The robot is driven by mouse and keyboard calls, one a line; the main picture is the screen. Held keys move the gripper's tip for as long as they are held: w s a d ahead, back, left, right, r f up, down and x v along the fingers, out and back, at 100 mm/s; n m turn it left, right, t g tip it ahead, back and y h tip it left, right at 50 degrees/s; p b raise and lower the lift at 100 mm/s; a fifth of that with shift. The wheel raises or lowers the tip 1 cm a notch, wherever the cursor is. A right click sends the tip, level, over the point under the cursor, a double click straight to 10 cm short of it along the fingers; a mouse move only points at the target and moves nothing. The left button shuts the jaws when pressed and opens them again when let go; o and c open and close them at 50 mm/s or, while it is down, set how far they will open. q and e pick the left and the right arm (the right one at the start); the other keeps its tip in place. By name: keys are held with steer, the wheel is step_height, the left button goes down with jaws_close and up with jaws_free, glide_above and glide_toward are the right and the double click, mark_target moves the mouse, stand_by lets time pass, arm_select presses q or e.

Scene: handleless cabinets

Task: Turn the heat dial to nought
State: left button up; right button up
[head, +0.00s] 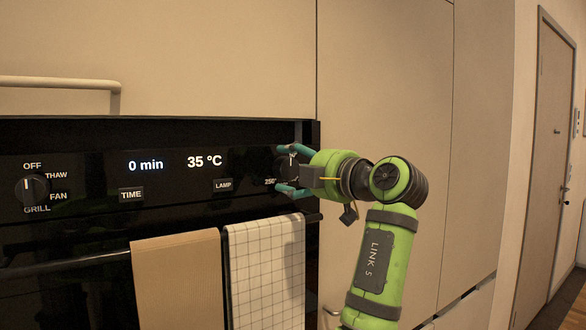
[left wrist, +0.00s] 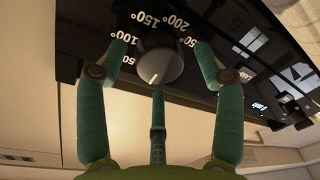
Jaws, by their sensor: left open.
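The heat dial (left wrist: 160,66) is a dark round knob with a pale pointer mark, ringed by white degree numbers such as 150° and 200°. In the head view it is mostly hidden behind my left gripper (head: 286,169) at the right end of the black oven panel. My left gripper is open, its teal fingers spread around the dial. In the left wrist view the dial lies between the fingertips (left wrist: 162,46), with gaps showing at both sides. The temperature display (head: 204,161) reads 35 °C. My right gripper is not in view.
A mode knob (head: 33,190) sits at the panel's left, beside a 0 min display (head: 145,165) and TIME (head: 131,195) and LAMP (head: 223,185) buttons. A tan towel (head: 178,282) and checked towel (head: 266,275) hang on the oven bar below. A door (head: 547,165) stands far right.

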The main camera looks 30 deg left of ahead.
arm_select(q)
steer(key=v, duration=1.1)
steer(key=shift+s+d+r, duration=0.2)
steer(key=shift+s+d, duration=0.05)
steer(key=shift+s, duration=0.05)
